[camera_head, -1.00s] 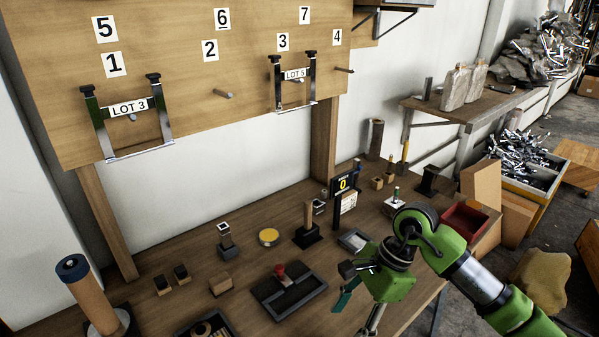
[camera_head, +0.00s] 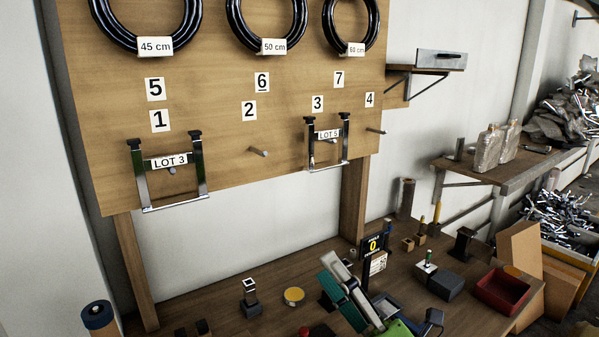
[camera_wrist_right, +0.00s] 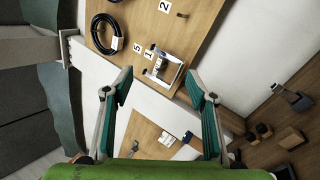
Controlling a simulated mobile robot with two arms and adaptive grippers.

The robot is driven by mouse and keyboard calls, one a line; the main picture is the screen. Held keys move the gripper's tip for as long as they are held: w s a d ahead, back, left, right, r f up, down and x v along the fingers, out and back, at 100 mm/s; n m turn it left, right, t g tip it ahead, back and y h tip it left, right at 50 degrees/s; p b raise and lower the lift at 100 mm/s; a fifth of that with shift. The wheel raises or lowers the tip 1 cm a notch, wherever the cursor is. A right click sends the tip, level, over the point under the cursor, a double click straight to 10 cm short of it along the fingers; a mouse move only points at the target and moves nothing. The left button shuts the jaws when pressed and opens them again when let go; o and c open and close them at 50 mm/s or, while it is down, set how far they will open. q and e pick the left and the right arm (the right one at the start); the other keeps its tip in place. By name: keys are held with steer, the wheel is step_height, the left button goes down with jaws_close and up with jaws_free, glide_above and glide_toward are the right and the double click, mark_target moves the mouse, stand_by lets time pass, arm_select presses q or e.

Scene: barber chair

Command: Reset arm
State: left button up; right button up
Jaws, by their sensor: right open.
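My right gripper (camera_head: 333,270) is low in the head view, over the workbench, its teal-padded fingers pointing up and left toward the board. In the right wrist view the same gripper (camera_wrist_right: 160,85) is open, its two fingers wide apart with nothing between them. Past the fingers, the wooden board shows with the LOT 3 frame (camera_wrist_right: 163,68) and a black hose coil (camera_wrist_right: 107,33). My left gripper is in neither view.
The wooden board (camera_head: 230,140) carries hose coils, numbers and the LOT 3 (camera_head: 172,185) and LOT 5 (camera_head: 328,150) frames. A shelf (camera_head: 500,165) stands at the right.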

steer(key=w+d+f+m+t+h, duration=0.2)
steer(key=d+f+m+t+h, duration=0.15)
steer(key=d+m+h, duration=0.55)
steer(key=s+d+f+m+g+h, duration=0.2)
steer(key=d+f+m+g+h, duration=0.15)
steer(key=f+m, duration=0.4)
steer(key=s+d+f+m+g+h, duration=0.3)
steer(key=d+f+m+g, duration=0.15)
steer(key=f, duration=0.55)
steer(key=s+a+f+m+g+y, duration=0.1)
steer(key=s+f+m+g, duration=0.3)
steer(key=s+f, duration=0.55)
steer(key=s+a+f+m+g+y, duration=0.15)
steer(key=s+f+g, duration=0.45)
steer(key=s, duration=0.7)
step_height(320, 180, down, 26)
steer(key=s+g+h, duration=0.1)
steer(key=s+g, duration=0.1)
steer(key=s+d+f, duration=0.3)
steer(key=s+f, duration=1.3)
steer(key=shift+d+g, duration=0.15)
steer(key=shift+g, duration=0.2)
